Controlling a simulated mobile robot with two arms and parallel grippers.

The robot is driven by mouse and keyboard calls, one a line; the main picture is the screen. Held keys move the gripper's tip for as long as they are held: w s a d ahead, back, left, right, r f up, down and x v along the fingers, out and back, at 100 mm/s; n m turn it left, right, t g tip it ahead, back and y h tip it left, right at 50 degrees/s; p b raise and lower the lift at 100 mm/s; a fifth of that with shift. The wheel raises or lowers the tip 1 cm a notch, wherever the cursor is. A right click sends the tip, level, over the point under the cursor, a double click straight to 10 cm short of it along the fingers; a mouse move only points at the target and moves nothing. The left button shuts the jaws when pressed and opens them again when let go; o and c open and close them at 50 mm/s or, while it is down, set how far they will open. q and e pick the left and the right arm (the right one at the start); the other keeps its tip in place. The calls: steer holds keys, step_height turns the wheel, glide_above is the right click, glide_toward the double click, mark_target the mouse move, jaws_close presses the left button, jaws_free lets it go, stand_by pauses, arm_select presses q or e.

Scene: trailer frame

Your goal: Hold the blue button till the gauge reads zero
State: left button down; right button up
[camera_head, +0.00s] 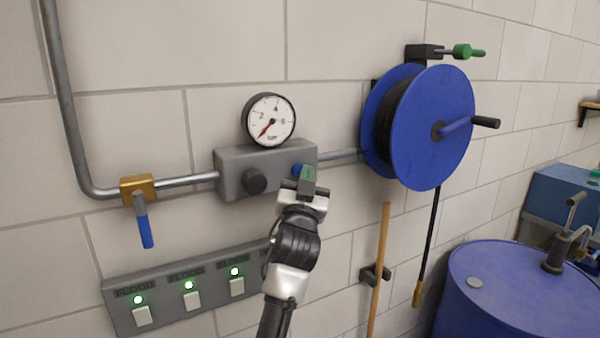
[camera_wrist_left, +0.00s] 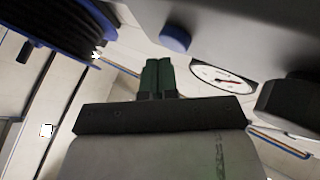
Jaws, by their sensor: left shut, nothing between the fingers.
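The blue button (camera_head: 297,169) sits on the front of a grey box (camera_head: 232,169) on the wall pipe. In the left wrist view the button (camera_wrist_left: 175,38) shows in full, above and right of my fingertips, with a visible gap. The round white gauge (camera_head: 269,119) stands on top of the box; its red needle points down and left, near the low end of the scale. It also shows in the left wrist view (camera_wrist_left: 222,79). My left gripper (camera_head: 307,175) is shut and empty, its green fingertips overlapping the button's right edge in the head view. My right gripper is out of view.
A black knob (camera_head: 254,181) is left of the button. A brass valve with a blue lever (camera_head: 145,227) is on the pipe. A switch panel (camera_head: 208,303) with green lights is below. A blue hose reel (camera_head: 432,125), wooden handle (camera_head: 379,270) and blue drum (camera_head: 515,295) are right.

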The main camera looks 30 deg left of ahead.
arm_select(q)
steer(key=shift+s+d, duration=0.1)
steer(key=shift+d, duration=0.1)
steer(key=d, duration=0.1)
steer(key=s+d, duration=0.2)
steer(key=d, duration=0.1)
steer(key=shift+s+d, duration=0.1)
steer(key=shift+s, duration=0.15)
steer(key=shift+f, duration=0.1)
stand_by(0.6)
